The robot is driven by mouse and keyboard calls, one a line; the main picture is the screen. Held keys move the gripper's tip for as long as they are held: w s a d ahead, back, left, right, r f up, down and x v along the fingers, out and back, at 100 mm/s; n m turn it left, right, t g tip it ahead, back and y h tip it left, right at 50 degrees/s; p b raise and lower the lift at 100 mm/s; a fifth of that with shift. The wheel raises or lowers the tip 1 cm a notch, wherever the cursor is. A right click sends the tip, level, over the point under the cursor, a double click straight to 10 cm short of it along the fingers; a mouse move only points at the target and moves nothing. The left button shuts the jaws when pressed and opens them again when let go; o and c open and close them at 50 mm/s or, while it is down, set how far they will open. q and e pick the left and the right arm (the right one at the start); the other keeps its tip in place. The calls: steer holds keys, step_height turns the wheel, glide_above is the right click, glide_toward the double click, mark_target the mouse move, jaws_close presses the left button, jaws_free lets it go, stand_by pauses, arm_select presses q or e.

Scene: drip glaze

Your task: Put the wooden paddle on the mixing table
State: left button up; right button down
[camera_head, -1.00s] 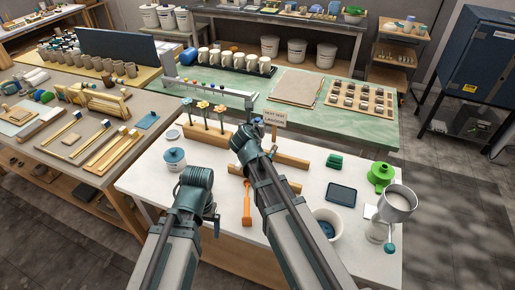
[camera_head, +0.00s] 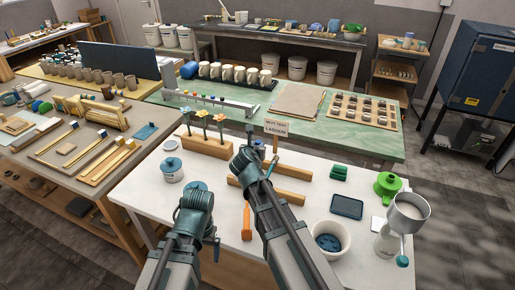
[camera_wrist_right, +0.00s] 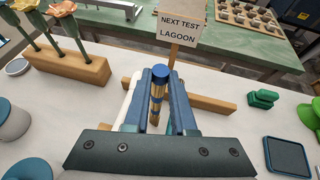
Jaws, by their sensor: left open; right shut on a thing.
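My right gripper (camera_head: 262,158) is above the white table (camera_head: 139,190), shut on a slim upright tool (camera_wrist_right: 159,84). Long wooden pieces (camera_head: 104,160) lie on the left table, none clearly a paddle.
A sign reading "NEXT TEST LAGOON" (camera_wrist_right: 182,26) stands just behind my right gripper.

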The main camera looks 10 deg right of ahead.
steer(key=shift+f, duration=0.2)
steer(key=c, duration=0.7)
jaws_free()
steer(key=shift+c, duration=0.2)
steer(key=shift+r, duration=0.15)
